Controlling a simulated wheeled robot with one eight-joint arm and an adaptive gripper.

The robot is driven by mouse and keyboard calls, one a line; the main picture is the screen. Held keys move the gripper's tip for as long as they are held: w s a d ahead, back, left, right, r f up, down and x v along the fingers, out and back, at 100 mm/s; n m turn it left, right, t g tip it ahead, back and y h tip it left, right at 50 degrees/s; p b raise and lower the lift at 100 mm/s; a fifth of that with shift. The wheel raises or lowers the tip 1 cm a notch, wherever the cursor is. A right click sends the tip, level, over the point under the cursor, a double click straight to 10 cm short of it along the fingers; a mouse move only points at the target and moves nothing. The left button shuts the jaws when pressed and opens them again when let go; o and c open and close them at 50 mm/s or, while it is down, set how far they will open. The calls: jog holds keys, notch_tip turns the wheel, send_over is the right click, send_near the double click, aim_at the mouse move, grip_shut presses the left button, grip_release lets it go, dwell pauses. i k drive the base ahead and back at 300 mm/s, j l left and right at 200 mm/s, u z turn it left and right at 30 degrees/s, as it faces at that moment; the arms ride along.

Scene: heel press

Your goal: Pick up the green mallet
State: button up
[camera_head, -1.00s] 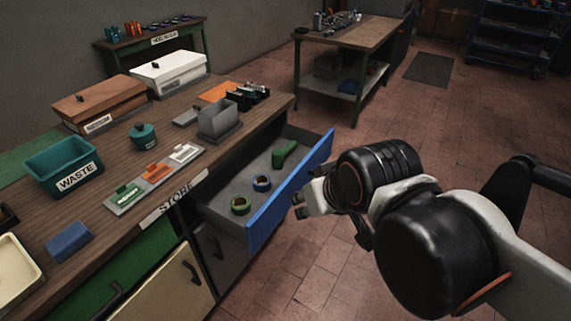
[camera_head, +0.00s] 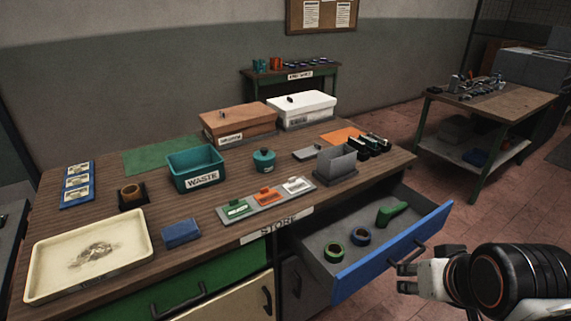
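A green object shaped like a mallet (camera_head: 392,213) lies in the pulled-out drawer with the blue front (camera_head: 395,250), toward its back right. My gripper (camera_head: 404,278) is at the lower right, in front of the drawer front near its handle. It looks open, with a gap between its fingertips and nothing visible between them. It is apart from the green mallet, with the drawer front between them in the picture.
The workbench (camera_head: 100,203) above holds a teal waste bin (camera_head: 195,168), a cream tray (camera_head: 45,275), lidded boxes and a grey holder (camera_head: 336,165). Open floor lies to the right.

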aim_at(384, 213)
jog(key=i+l+z, duration=0.3)
jog(key=i, duration=0.4)
jog(key=i+l+z, duration=0.15)
jog(key=i+l, duration=0.15)
jog(key=i, duration=0.1)
